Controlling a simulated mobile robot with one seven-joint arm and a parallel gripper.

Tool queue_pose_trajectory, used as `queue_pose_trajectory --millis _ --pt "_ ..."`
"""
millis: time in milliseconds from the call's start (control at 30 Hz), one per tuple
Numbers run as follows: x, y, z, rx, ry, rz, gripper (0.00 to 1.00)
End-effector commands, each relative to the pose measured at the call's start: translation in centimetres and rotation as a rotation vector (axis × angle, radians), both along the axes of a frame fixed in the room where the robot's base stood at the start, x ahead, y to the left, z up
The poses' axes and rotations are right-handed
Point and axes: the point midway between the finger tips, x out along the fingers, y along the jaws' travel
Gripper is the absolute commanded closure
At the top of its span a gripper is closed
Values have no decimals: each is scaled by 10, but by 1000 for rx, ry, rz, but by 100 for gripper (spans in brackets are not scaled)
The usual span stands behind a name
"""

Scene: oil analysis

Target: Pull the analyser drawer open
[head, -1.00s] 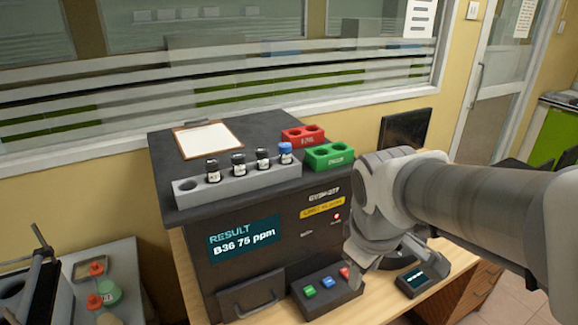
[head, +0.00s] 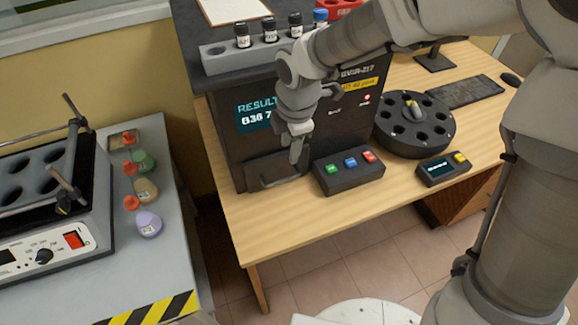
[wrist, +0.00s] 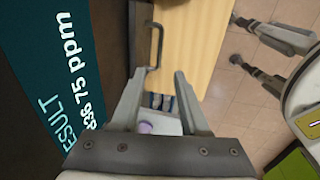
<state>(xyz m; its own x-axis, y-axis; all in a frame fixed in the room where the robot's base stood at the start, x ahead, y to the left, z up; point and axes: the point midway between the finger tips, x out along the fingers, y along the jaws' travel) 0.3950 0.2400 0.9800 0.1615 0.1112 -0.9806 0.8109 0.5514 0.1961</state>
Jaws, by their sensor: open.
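The analyser (head: 225,130) is a dark box on the wooden desk, with a lit result screen (head: 254,117) on its front. Its drawer (head: 262,166) is low on the front at the left and looks shut. The drawer handle (head: 281,181), a dark bar, also shows in the wrist view (wrist: 158,46), just beyond my fingertips. My gripper (head: 296,152) points down in front of the analyser, above and near the handle. In the wrist view my gripper (wrist: 163,74) is open and empty, its fingers apart. I cannot tell whether a finger touches the handle.
A button box (head: 349,171) stands close to the right of the drawer. A round carousel (head: 414,128) and a small display unit (head: 443,170) are further right. A vial rack (head: 215,60) is on top of the analyser. A bench with a heating block (head: 45,190) is at left.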

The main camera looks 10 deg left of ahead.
Motion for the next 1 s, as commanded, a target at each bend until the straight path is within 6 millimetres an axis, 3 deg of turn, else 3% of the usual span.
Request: queue_pose_trajectory --millis 100,500,700,1000 --pt "3 3 -32 -2 5 2 55" --pt "17 12 -112 -1 4 0 55" --pt "21 14 -132 0 2 -2 55" --pt "22 14 -137 -1 0 -2 55"
